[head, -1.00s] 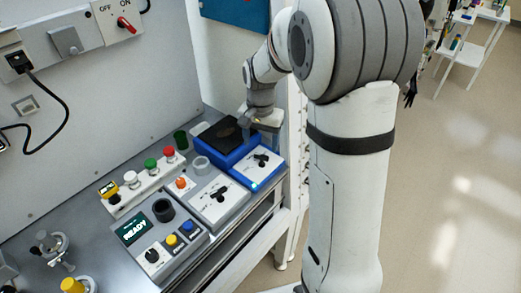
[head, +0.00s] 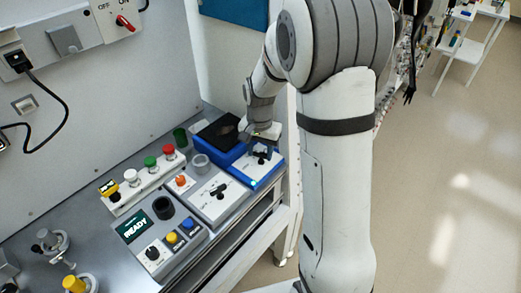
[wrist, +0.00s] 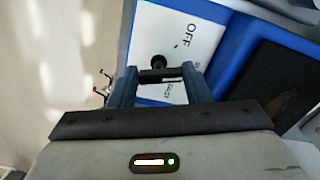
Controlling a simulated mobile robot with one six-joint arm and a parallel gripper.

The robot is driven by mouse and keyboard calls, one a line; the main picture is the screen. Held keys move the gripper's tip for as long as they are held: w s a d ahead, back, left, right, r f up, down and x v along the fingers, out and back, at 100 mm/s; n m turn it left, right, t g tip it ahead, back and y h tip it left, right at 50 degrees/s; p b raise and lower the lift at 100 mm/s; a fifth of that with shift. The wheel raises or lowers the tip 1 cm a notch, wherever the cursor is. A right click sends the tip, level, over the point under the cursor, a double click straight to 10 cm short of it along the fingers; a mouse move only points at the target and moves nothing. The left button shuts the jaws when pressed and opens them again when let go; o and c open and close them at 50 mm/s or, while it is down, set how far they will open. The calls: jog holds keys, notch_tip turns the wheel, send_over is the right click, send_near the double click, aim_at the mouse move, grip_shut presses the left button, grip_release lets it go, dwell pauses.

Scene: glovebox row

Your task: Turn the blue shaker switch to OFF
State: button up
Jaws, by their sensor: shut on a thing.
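The blue shaker (head: 229,156) stands at the back right end of the bench, with a black platform (head: 217,132) and a white switch panel (head: 240,169). My gripper (head: 262,151) is down at this panel and covers much of the switch in the head view. In the wrist view, my gripper (wrist: 160,74) is shut on the black shaker switch (wrist: 158,62), whose round hub shows just beyond the fingertips. The word OFF is readable on the panel (wrist: 187,36) beyond the switch. Which mark the switch points to is hard to tell.
A grey unit (head: 219,197) with a similar black switch sits left of the shaker. A button strip (head: 150,177) and a READY display unit (head: 150,228) stand farther left. The floor on the right is open.

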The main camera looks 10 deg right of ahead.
jog(key=c, duration=0.4)
jog(key=shift+n, duration=0.4)
jog(key=n+b, duration=0.1)
jog(key=n, duration=0.2)
jog(key=shift+d+n+b, duration=0.1)
jog(key=shift+n+b, duration=0.2)
jog(key=shift+b, duration=0.05)
jog(key=shift+n+b, duration=0.45)
jog(key=shift+n, duration=1.35)
jog(key=shift+d, duration=0.1)
jog(key=shift+r, duration=0.1)
jog(key=o, duration=1)
